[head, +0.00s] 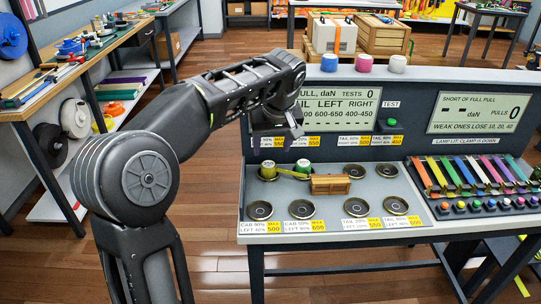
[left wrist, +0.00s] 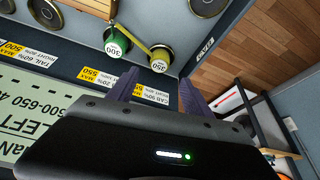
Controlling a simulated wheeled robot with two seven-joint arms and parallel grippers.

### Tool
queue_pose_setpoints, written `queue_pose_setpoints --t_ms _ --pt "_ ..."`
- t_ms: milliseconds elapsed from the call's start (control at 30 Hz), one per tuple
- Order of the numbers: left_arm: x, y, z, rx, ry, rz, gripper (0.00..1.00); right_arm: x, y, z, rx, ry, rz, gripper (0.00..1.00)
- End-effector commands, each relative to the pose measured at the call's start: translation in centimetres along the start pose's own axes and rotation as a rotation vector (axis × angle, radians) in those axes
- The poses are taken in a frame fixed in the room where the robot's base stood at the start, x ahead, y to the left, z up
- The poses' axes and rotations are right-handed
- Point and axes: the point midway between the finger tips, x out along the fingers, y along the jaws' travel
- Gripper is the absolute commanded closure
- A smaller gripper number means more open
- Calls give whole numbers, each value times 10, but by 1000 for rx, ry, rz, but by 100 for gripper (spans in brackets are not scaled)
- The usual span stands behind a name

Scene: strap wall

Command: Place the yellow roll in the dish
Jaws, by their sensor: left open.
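The yellow roll (head: 268,171) stands upright on the grey board's left part, its top marked 350 in the left wrist view (left wrist: 160,60). A green roll (head: 303,168), marked 300 in the left wrist view (left wrist: 117,42), stands beside it. A yellow strap runs by the two rolls. Several round dark dishes with brass-coloured rims, such as the front left dish (head: 260,210), lie along the board's front and look empty. I cannot tell which dish is meant. My left gripper (head: 277,139) is open and empty, above and behind the yellow roll; its fingers show in the left wrist view (left wrist: 158,92). My right gripper is not in view.
A wooden block (head: 331,184) sits right of the rolls. Yellow and white labels and an upright display panel (head: 345,104) stand behind. Coloured straps (head: 465,175) fill the board's right side. Three spools (head: 363,63) stand on the panel top.

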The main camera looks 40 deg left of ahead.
Motion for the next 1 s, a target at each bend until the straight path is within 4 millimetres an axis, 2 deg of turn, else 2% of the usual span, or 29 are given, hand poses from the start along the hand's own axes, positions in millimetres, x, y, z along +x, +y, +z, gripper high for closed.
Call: queue_pose_setpoints --t_ms 100,233,1000 --pt "-16 0 -1 0 2 2 41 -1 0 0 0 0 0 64" --pt "-22 0 0 0 0 0 41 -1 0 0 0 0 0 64" --pt "-22 0 0 0 0 0 41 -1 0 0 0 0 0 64"
